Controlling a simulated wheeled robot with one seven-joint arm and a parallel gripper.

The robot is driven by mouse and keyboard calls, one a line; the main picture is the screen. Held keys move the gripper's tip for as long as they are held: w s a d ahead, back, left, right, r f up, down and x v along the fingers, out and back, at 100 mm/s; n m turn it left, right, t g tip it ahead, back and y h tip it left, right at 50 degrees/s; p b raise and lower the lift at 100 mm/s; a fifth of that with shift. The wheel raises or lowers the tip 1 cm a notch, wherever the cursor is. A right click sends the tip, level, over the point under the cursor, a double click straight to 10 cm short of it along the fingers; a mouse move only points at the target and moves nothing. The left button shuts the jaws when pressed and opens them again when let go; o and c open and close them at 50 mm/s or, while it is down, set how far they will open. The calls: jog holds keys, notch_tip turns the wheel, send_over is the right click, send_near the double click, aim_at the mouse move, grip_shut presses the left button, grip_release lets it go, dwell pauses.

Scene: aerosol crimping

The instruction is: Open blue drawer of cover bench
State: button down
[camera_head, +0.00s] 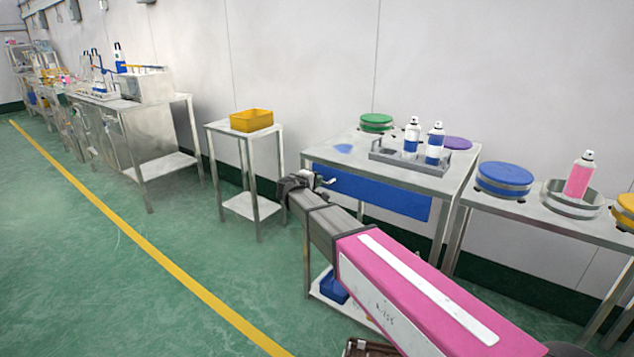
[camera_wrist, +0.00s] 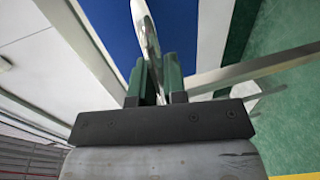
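The blue drawer (camera_head: 378,191) sits under the top of the metal bench (camera_head: 330,156); its front looks flush beneath the bench edge, so it appears closed. My gripper (camera_head: 318,180) is at the left part of the drawer front. In the wrist view, the blue drawer front (camera_wrist: 108,28) is behind a curved metal handle (camera_wrist: 146,32). The two dark green fingers of my gripper (camera_wrist: 156,72) stand close on either side of the handle, with it between them. They look closed on it.
A metal rack (camera_head: 425,163) with two white-and-blue cans stands on the bench. A small table with a yellow bin (camera_head: 251,120) is to the left. A table with round blue (camera_head: 504,178) and other containers is to the right. Green floor in front is clear.

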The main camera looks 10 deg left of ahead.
jog(key=shift+s, duration=0.1)
jog(key=f+v, duration=0.2)
jog(key=v, duration=1)
jog(key=s+f+v, duration=0.1)
jog(key=f+v, duration=0.2)
jog(key=v, duration=0.9)
jog(key=shift+s+a, duration=0.25)
jog(key=shift+a, duration=0.2)
jog(key=shift+f, duration=0.1)
jog(key=c, duration=1.2)
grip_release()
jog(key=v, duration=1)
jog(key=shift+s+a, duration=0.2)
jog(key=shift+s, duration=0.1)
